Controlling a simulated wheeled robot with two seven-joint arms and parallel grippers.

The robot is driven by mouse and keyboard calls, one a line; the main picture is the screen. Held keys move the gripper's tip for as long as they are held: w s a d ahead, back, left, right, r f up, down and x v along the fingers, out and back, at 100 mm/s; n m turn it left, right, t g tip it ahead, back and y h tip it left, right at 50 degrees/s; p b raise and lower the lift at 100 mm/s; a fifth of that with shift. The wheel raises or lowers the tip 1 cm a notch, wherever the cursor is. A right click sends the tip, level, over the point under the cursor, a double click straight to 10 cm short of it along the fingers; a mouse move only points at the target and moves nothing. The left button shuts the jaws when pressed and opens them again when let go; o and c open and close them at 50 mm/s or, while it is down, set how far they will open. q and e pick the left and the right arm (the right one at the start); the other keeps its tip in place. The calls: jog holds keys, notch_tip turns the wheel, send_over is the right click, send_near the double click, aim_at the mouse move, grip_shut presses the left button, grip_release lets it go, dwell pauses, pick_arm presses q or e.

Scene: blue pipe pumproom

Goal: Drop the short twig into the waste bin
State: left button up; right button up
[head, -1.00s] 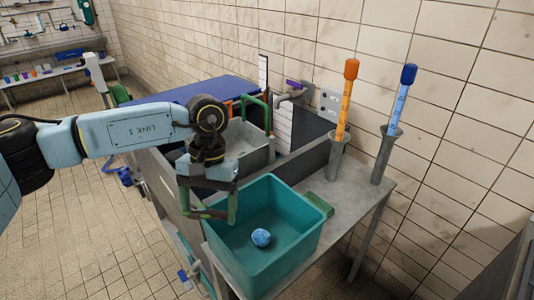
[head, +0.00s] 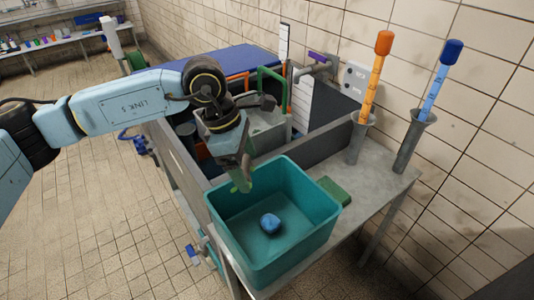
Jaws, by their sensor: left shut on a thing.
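The waste bin (head: 325,228) is an open teal tub on the grey bench, with a blue crumpled lump (head: 270,223) on its floor. My left gripper (head: 241,181) points down at the bin's back left rim, its tips at about rim height in the picture. It is shut on the short twig, of which only a small light green bit (head: 234,188) shows at the fingertips; the fingers hide the rest. My right gripper is not in view.
A grey basin with a tap (head: 319,66) lies behind the bin, past a grey partition. A green pad (head: 335,191) lies right of the bin. Two grey holders carry an orange tool (head: 376,75) and a blue tool (head: 442,76).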

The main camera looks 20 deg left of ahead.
pick_arm(q)
jog(key=shift+w+d+n+t, duration=0.1)
jog(key=shift+d+n+t, duration=0.2)
jog(key=shift+n, duration=0.7)
jog(key=w+d+r+n+t+y+b, duration=0.1)
jog(key=d+n+y, duration=0.15)
jog(key=n, duration=0.85)
jog(key=w+d+r+n+y+b, duration=0.1)
jog(key=n+y, duration=0.2)
jog(key=n, duration=0.8)
notch_tip(320, 180, down, 6)
jog(key=shift+s+r+b, duration=0.1)
jog(key=shift+b, duration=1.05)
jog(key=o, duration=0.8)
jog(key=shift+o, duration=0.5)
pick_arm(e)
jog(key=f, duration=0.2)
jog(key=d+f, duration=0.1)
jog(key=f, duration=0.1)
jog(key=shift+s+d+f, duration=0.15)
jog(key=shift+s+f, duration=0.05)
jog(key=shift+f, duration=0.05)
